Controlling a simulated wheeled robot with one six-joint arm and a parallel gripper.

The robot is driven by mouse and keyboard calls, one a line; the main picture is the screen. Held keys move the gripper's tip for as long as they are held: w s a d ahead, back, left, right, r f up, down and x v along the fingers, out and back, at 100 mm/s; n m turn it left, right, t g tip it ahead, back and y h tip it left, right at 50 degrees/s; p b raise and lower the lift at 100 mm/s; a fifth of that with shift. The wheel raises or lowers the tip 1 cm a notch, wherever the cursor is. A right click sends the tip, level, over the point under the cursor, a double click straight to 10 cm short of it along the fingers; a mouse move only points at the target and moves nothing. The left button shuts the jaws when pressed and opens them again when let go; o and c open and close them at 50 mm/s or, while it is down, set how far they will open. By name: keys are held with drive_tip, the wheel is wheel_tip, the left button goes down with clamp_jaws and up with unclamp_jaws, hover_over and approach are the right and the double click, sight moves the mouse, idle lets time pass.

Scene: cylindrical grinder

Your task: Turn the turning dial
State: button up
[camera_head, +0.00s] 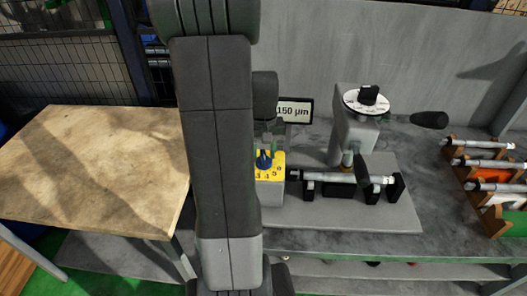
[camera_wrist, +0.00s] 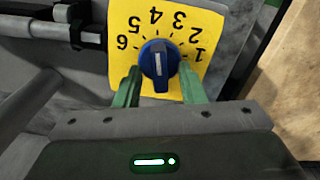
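The blue turning dial (camera_wrist: 159,65) sits on a yellow plate (camera_wrist: 211,22) numbered 1 to 6, with a short white line on its face. The numbers appear upside down in the wrist view. My gripper (camera_wrist: 160,78) is open, with one green finger on either side of the dial. The fingers are close to it; I cannot tell whether either one touches. In the head view the dial (camera_head: 264,160) is on the yellow-topped box just right of my arm, which hides part of the box. My gripper is mostly hidden there.
A display (camera_head: 295,111) reading 150 µm stands behind the dial. A gauge stand with a round white scale (camera_head: 367,102) and a held shaft (camera_head: 340,178) are to the right. A wooden rack (camera_head: 466,190) holds several shafts. A wooden table (camera_head: 90,165) is at left.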

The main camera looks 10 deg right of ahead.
sight(264, 153)
wheel_tip(264, 153, up, 14)
idle(0.6)
drive_tip(key=shift+f, duration=0.15)
wheel_tip(264, 153, down, 14)
drive_tip(key=shift+r, duration=0.1)
idle(0.5)
